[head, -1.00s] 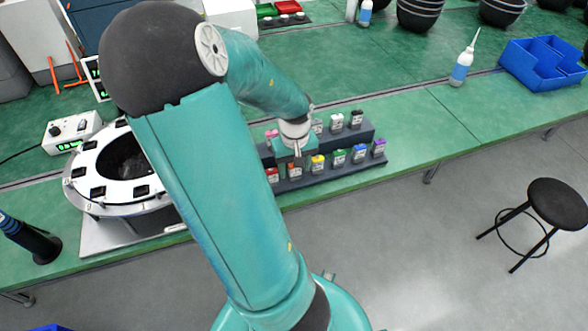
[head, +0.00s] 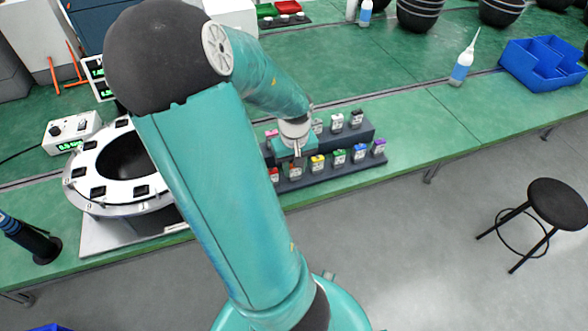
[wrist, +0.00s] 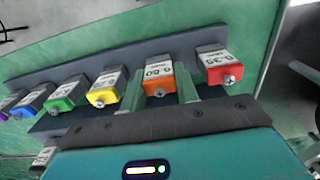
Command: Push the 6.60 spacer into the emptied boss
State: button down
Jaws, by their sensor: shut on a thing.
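The orange spacer (wrist: 158,72), whose label seems to read 6.60 or 0.60, stands in the dark stepped rack (wrist: 110,62), in line with its neighbours. My gripper (wrist: 160,90) has one green finger on each side of the orange spacer and is shut on it. In the head view my gripper (head: 297,150) is over the front row of the rack (head: 340,171), left of its middle, and partly hides the orange spacer. The white ring fixture (head: 90,165) stands left of the rack, partly behind my arm. I cannot tell which boss is empty.
A red spacer (wrist: 220,66) and a yellow spacer (wrist: 104,90) flank the held one closely. A control box (head: 70,132) stands behind the ring fixture. A blue bin (head: 542,62) and a bottle (head: 462,66) are far right.

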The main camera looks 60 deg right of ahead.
jog(key=shift+r, duration=3)
